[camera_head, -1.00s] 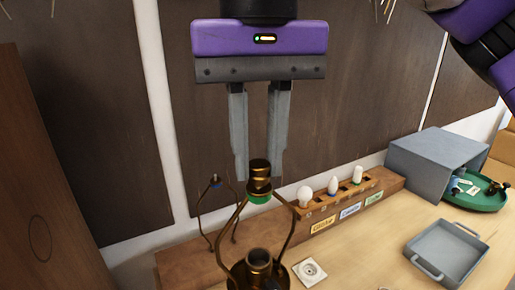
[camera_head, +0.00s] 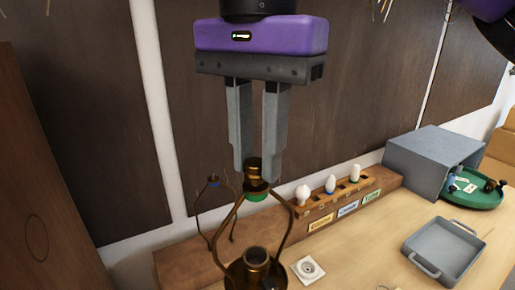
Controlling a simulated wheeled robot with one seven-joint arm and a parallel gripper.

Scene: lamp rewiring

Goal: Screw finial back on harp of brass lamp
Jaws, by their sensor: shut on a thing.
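My gripper (camera_head: 255,178) points straight down over the brass lamp, its two grey fingers close together and shut on the finial. The finial (camera_head: 254,173) is a small dark brass piece at the fingertips, partly hidden by them. It sits at the top of the harp, just above a green band (camera_head: 256,195). The harp (camera_head: 286,228) is a bent brass wire frame that rises on both sides of the lamp's socket. The brass lamp (camera_head: 256,262) stands at the bottom middle, and its base is cut off. I cannot tell whether the finial is threaded on.
A second harp (camera_head: 203,213) with a blue band stands behind on the left. A wooden rack (camera_head: 326,207) holds several bulbs. A white outlet plate (camera_head: 308,269), a grey tray (camera_head: 444,251), a grey box (camera_head: 434,152) and a green tray (camera_head: 482,197) lie to the right.

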